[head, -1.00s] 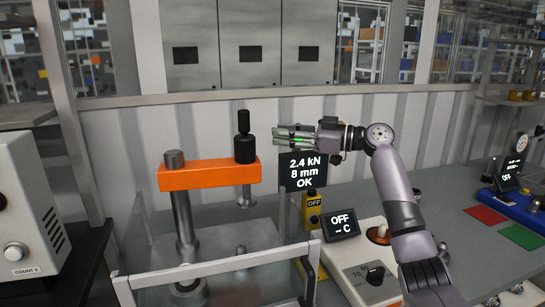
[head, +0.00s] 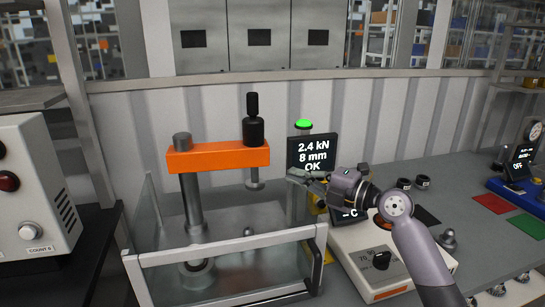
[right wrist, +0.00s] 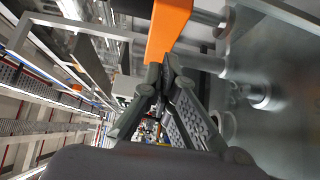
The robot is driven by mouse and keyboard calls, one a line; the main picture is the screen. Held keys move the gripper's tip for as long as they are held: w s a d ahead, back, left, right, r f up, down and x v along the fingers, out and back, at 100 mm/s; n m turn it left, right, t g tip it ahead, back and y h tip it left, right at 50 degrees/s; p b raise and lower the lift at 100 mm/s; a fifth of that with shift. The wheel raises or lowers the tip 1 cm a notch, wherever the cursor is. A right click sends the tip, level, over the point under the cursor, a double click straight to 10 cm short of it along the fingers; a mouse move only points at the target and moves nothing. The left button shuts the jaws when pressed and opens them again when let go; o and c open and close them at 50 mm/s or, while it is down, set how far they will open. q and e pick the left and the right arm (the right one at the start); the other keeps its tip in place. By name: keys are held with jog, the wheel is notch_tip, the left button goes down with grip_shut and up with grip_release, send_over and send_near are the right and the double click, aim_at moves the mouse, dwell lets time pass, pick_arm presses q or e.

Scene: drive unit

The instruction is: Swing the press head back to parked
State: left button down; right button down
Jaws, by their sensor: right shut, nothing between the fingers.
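The press head is an orange arm (head: 218,157) on a grey steel column (head: 193,205), with a black cylinder (head: 253,125) on top of its right end and a steel ram (head: 255,180) below. It points right, over the press base. My right gripper (head: 292,174) is shut and empty, just right of the arm's right end in the head view. In the right wrist view the shut fingertips (right wrist: 163,62) appear close to the orange arm (right wrist: 167,28); I cannot tell if they touch. My left gripper is not in view.
A display (head: 312,153) reading 2.4 kN, 8 mm, OK stands behind my right gripper, with a lit green lamp (head: 303,125) above it. A clear guard with a white frame (head: 225,246) fronts the press. A white heater unit (head: 385,262) stands to the right.

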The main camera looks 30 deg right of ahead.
jog(key=p, duration=0.3)
send_near(256, 156)
jog(key=a, duration=0.3)
jog(key=w+p, duration=0.1)
jog(key=w, duration=0.1)
jog(key=w+d, duration=0.1)
jog(key=w, duration=0.1)
jog(key=shift+d+r+p, duration=0.1)
jog(key=shift+d+p, duration=0.05)
jog(key=shift+p, duration=0.2)
jog(key=shift+w, duration=0.2)
